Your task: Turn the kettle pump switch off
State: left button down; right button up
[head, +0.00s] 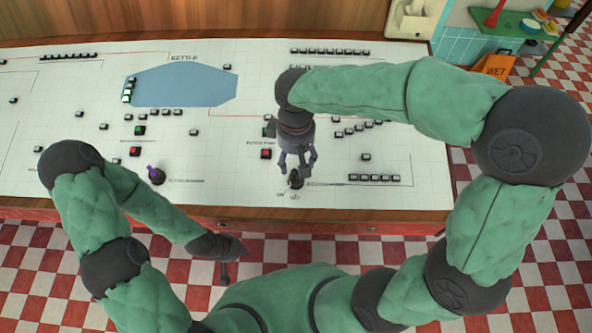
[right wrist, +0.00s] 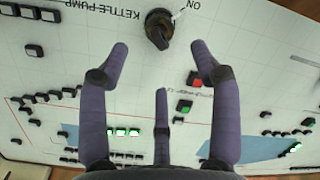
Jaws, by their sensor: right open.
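The kettle pump switch is a dark round knob (head: 295,180) near the front edge of the white panel. It also shows in the right wrist view (right wrist: 159,29), beyond the fingertips, beside the upside-down words KETTLE PUMP. A thin pale pointer on it slants toward the ON mark in that view. My right gripper (head: 298,167) points down over the knob, its fingers spread and empty; in the right wrist view (right wrist: 160,62) they show a gap to the knob. My left gripper (head: 235,253) hangs low before the panel's front edge; its finger state is unclear.
A second knob with a purple handle (head: 156,174) stands to the left. A red button (head: 266,154) lies close left of my right gripper. A blue kettle shape (head: 185,86) and several small black buttons cover the panel. An orange WET sign (head: 492,68) stands at right.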

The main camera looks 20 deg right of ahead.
aim_at(296, 171)
notch_tip(296, 171, down, 9)
jog(key=b, duration=0.3)
jog(key=shift+f, duration=0.1)
jog(key=c, duration=1.2)
